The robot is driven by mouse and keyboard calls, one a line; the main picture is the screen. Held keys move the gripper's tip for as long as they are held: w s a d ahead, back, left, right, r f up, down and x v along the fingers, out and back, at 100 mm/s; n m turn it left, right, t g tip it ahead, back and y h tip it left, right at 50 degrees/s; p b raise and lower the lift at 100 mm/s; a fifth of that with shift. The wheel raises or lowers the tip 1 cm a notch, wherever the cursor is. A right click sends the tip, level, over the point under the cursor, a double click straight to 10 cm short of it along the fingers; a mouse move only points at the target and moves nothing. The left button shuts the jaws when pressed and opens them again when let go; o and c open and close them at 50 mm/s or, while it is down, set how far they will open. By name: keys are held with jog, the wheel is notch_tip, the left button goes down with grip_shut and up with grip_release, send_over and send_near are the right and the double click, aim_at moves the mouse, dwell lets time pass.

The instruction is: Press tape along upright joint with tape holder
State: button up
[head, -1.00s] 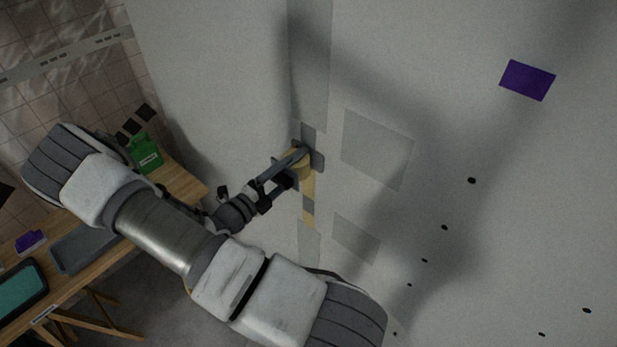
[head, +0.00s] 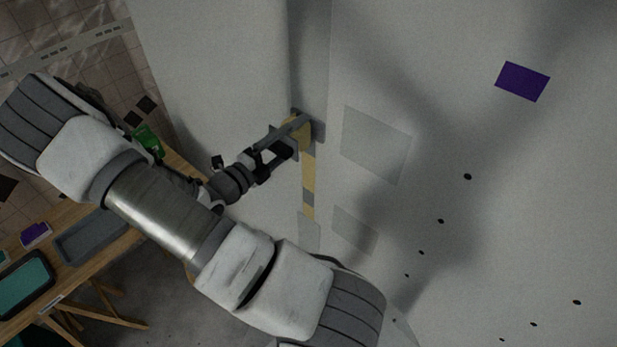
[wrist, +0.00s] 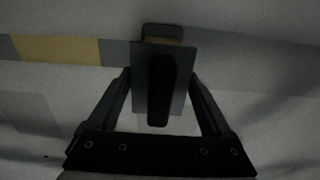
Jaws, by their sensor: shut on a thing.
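My gripper (head: 272,155) is shut on the tape holder (head: 299,126), a grey plate-like tool with a yellowish part. The holder is against the wall at the upright joint (head: 311,62). A strip of yellow tape (head: 309,172) with grey patches runs down the joint below the holder. In the wrist view the holder (wrist: 160,80) sits between both fingers, and the tape (wrist: 57,49) runs off to the left. The holder's face towards the wall is hidden.
A wooden table (head: 88,262) at the lower left bears a grey tray (head: 92,236), a green container (head: 148,140) and a teal-lined tray (head: 24,285). A purple patch (head: 522,81) and several dark dots mark the right wall panel.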

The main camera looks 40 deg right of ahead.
notch_tip(320, 180, up, 4)
jog(key=shift+r, duration=0.25)
notch_tip(320, 180, down, 42)
jog(key=b, duration=2.3)
dwell(0.8)
jog(key=shift+a, duration=0.1)
jog(key=a, duration=0.7)
jog(key=shift+s, duration=0.3)
dwell(0.4)
